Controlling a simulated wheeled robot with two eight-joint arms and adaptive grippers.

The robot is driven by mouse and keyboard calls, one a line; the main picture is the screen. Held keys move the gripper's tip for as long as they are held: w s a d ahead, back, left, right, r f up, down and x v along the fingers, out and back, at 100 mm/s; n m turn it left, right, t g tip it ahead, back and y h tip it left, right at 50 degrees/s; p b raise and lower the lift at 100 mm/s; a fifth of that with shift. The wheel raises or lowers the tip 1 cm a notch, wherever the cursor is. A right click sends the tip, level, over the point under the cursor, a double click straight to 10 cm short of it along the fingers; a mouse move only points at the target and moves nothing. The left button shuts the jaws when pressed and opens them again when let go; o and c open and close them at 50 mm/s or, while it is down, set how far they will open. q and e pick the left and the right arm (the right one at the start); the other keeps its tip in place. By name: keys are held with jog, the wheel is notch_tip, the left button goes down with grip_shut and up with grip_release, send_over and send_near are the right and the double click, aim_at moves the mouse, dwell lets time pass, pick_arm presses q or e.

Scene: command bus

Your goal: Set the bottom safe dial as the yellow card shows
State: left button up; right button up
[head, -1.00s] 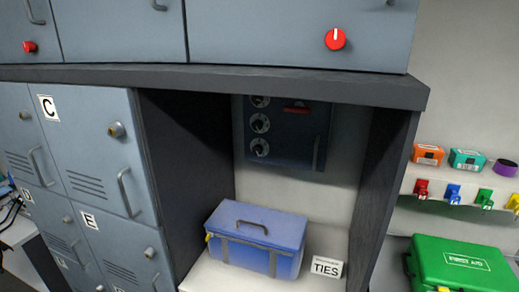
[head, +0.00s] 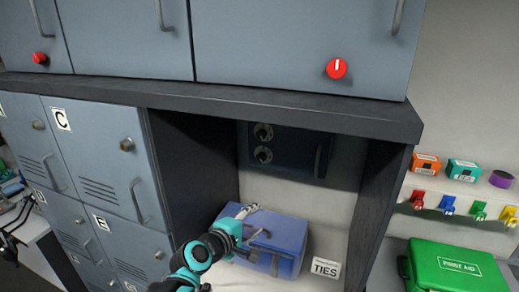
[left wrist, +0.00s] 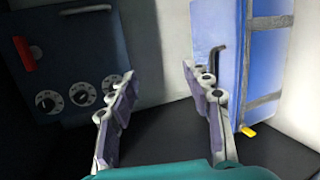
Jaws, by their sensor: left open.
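The dark safe (head: 290,150) is on the back wall of the open compartment. In the head view two dials show; the lower is the bottom dial (head: 263,154), and the safe's top is hidden by the ledge. In the left wrist view the safe appears sideways, with three dials in a row; the rightmost is the bottom dial (left wrist: 112,85), close beside a finger in the picture. My left gripper (head: 258,222) is open and empty, in front of the blue case, below the safe. Its fingers (left wrist: 160,75) spread apart in the wrist view. I see no yellow card. My right gripper is out of view.
A blue case (head: 285,235) with a handle sits under the safe, beside a TIES sign (head: 325,269). The dark ledge (head: 200,93) overhangs the compartment, and dark side walls bound it. Lockers (head: 90,150) stand left; a green first aid box (head: 458,268) is right.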

pick_arm(q)
jog(key=w+r+n+t+p, duration=0.3)
jog(key=w+r+n, duration=0.3)
jog(key=w+n, duration=0.2)
jog(key=n+t+y+p, duration=0.1)
jog(key=n+t+y, duration=0.1)
jog(key=n, duration=0.6)
send_near(260, 159)
jog(key=w, duration=0.1)
jog(key=x, duration=0.8)
jog(key=shift+d, duration=0.15)
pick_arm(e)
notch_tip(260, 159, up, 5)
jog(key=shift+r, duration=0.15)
pick_arm(q)
jog(key=shift+s+r, duration=0.1)
grip_shut()
